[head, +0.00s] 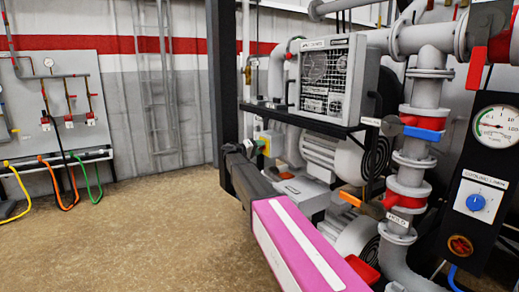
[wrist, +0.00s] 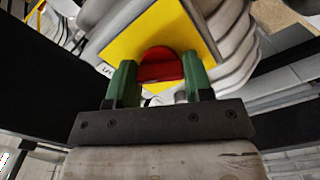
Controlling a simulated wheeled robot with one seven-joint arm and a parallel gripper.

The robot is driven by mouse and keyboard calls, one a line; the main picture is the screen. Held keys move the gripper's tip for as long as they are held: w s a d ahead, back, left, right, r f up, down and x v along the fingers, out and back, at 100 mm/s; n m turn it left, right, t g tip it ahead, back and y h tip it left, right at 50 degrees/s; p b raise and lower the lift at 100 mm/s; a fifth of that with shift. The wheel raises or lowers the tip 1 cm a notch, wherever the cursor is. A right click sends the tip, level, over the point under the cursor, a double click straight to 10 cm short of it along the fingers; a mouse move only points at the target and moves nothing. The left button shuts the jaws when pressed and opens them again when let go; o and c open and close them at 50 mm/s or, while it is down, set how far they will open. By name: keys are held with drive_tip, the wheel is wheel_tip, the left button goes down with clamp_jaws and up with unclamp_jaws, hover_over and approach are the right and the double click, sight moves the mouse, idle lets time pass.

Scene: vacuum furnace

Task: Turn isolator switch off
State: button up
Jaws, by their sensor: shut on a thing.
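The isolator switch has a red knob (wrist: 161,71) on a square yellow plate (wrist: 150,30), which looks tilted in the wrist view. My gripper (wrist: 159,62) has its two green fingers on either side of the knob and is shut on it. The fingers and base hide part of the knob. In the head view, the yellow plate (head: 267,137) is small, beyond the end of my pink and black arm. The knob cannot be made out there. No on or off marking is readable.
Pumps and grey pipes with valves (head: 407,150) crowd the right side near my arm. A control panel with a gauge (head: 495,123) stands at the far right. The floor (head: 140,235) at left is open, with hoses by the wall panel.

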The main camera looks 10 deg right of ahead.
drive_tip(key=shift+n, duration=5.7)
drive_tip(key=o, duration=0.9)
drive_tip(key=shift+a, duration=0.1)
drive_tip(key=v, duration=1)
drive_tip(key=shift+s+a, duration=0.2)
drive_tip(key=shift+a, duration=0.1)
drive_tip(key=shift+a, duration=0.1)
